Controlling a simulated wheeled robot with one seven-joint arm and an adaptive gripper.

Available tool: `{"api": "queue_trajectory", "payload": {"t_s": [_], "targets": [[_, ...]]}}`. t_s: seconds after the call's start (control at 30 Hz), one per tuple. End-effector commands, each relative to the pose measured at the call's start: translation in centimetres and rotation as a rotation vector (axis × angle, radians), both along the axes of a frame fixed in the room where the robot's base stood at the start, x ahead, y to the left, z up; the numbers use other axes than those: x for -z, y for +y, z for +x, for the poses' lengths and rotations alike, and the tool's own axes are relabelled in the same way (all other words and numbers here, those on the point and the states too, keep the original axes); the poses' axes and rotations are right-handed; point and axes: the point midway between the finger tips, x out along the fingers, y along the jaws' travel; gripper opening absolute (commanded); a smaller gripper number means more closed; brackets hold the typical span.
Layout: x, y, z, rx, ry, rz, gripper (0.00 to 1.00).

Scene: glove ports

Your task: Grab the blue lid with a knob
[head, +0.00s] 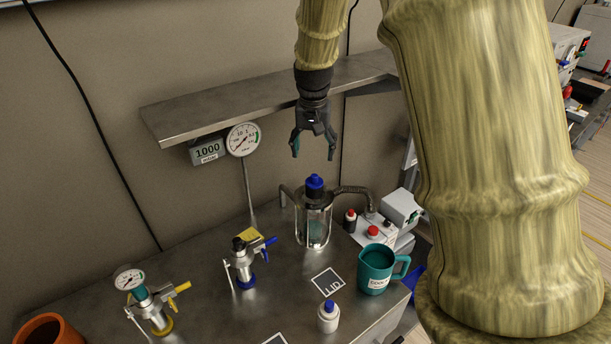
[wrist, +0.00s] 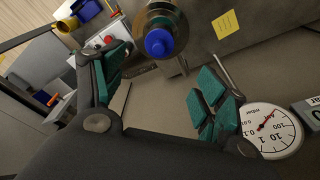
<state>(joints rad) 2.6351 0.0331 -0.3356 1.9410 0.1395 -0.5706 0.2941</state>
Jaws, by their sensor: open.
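The blue lid with a knob (head: 315,186) sits on top of a clear glass vessel (head: 314,222) that stands on the metal bench. In the wrist view the lid's round blue knob (wrist: 159,42) shows from above, beyond the fingertips and towards the top. My gripper (head: 314,151) is open and empty, pointing down, above the lid with a clear gap between them. In the wrist view its two teal-padded fingers (wrist: 165,85) are spread wide apart.
A metal shelf (head: 270,95) runs along the wall behind my gripper. A dial gauge (head: 243,139) stands left of it. A curved hose (head: 352,190) leaves the vessel. A teal jug (head: 376,268), a white bottle (head: 328,317) and valve fittings (head: 243,262) stand nearby.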

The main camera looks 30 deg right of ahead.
Motion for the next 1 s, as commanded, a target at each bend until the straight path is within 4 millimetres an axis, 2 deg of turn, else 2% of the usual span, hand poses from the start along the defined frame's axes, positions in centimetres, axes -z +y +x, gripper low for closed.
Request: {"api": "queue_trajectory", "payload": {"t_s": [0.4, 0.77, 1.0], "targets": [[4.7, -0.5, 0.9, 0.001, 0.006, 0.001, 0.72], [6.6, -0.6, 1.0, 0.000, 0.007, 0.001, 0.72], [9.3, -0.9, 1.0, 0.000, 0.007, 0.001, 0.72]]}}
